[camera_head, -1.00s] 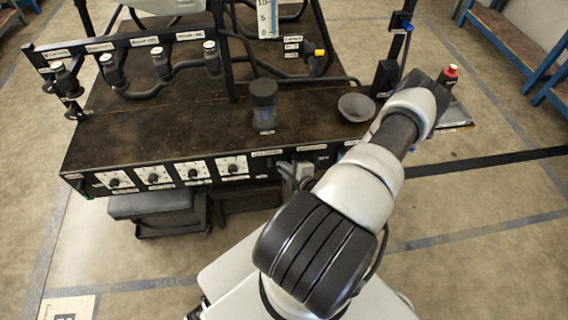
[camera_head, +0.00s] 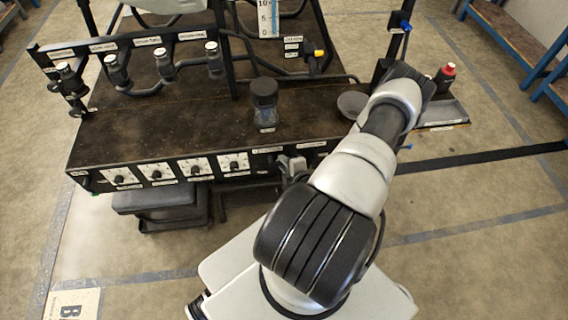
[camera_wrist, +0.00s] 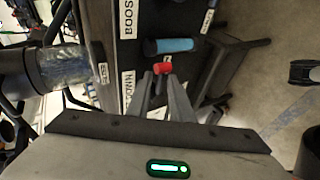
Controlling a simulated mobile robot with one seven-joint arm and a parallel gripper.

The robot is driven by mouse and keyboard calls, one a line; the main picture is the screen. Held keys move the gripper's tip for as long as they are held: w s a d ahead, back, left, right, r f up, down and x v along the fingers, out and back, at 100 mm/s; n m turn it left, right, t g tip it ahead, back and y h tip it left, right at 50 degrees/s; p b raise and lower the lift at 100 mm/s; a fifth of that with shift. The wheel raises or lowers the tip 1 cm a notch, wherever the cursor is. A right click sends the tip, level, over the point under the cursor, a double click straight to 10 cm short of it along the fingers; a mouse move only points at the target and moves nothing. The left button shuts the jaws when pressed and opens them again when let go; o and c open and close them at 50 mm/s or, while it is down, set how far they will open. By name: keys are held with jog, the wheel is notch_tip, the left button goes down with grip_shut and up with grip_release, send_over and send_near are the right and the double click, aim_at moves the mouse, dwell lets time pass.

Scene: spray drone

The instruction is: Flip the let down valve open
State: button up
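My gripper (camera_wrist: 161,90) is at the bench's front panel, with its two fingers apart. A small red tip (camera_wrist: 162,68) shows just beyond and between the fingertips; contact cannot be told. A blue cylinder (camera_wrist: 172,46) lies just beyond the red tip, by white labels. In the head view my gripper (camera_head: 291,163) shows as a grey shape at the panel, right of the dials, partly behind my arm. Two other valve-like handles show, a yellow one (camera_head: 318,54) on the pipes and a blue one (camera_head: 405,26) on a post. No label readable here names the let down valve.
A dark-lidded jar (camera_head: 264,104) stands on the bench (camera_head: 160,125) near the front edge; it is close left in the wrist view (camera_wrist: 65,66). A grey bowl (camera_head: 351,103) is partly behind my arm. A red-capped bottle (camera_head: 445,78) stands at right.

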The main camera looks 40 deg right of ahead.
jog(key=shift+o, duration=0.4)
jog(key=p+v, duration=0.2)
jog(key=v, duration=1.5)
jog(key=shift+s, duration=0.2)
jog(key=shift+r, duration=0.1)
